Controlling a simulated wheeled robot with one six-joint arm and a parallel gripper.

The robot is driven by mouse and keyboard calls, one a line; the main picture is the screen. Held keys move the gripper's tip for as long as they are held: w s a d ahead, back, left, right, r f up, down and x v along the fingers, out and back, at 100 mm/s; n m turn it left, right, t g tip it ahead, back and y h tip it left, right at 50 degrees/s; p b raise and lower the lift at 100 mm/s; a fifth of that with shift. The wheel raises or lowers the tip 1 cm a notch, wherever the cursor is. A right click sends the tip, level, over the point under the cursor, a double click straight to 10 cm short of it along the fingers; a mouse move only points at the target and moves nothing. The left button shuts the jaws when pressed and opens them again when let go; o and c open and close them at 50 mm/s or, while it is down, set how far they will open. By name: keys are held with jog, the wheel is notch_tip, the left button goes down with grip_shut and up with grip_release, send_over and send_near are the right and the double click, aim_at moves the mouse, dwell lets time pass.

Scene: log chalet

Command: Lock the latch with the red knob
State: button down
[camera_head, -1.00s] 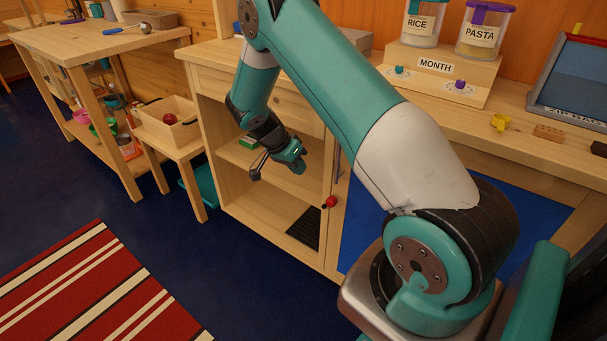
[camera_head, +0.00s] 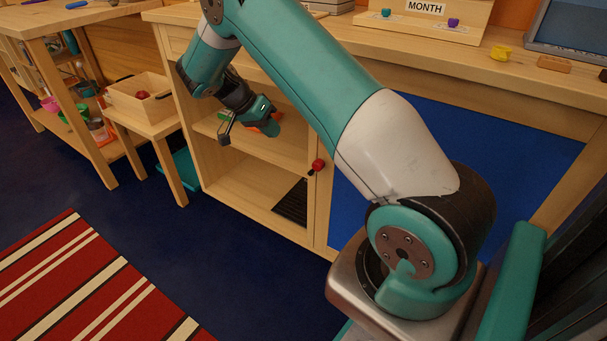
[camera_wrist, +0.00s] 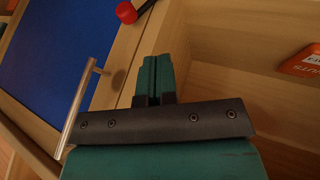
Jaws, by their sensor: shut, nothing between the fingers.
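The red knob (camera_head: 318,165) of the latch sits on the wooden upright at the right side of the open cabinet front. It also shows in the wrist view (camera_wrist: 126,12) at the top edge, on a short dark stem over pale wood. My gripper (camera_head: 272,112) is in front of the cabinet opening, up and left of the knob. In the wrist view its teal fingers (camera_wrist: 155,78) are together and empty, apart from the knob. Most of the latch is hidden or cut off.
A metal bar handle (camera_wrist: 80,108) runs beside a blue panel (camera_wrist: 55,45) in the wrist view. An orange box (camera_wrist: 301,60) lies inside the cabinet (camera_head: 255,188). A small table with a wooden crate (camera_head: 115,101) stands left. Floor is open around the striped rug (camera_head: 85,285).

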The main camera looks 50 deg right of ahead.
jog(key=shift+w+a+f+b, duration=0.2)
jog(key=shift+a+f+b, duration=0.1)
jog(key=shift+b, duration=0.3)
jog(key=shift+r, duration=0.1)
jog(key=s+d+f+b, duration=0.4)
jog(key=s+d+f, duration=0.1)
jog(key=s+f, duration=0.2)
jog(key=shift+b+x, duration=0.3)
jog(key=shift+x, duration=0.5)
jog(key=shift+s+a, duration=0.1)
jog(key=shift+a, duration=0.05)
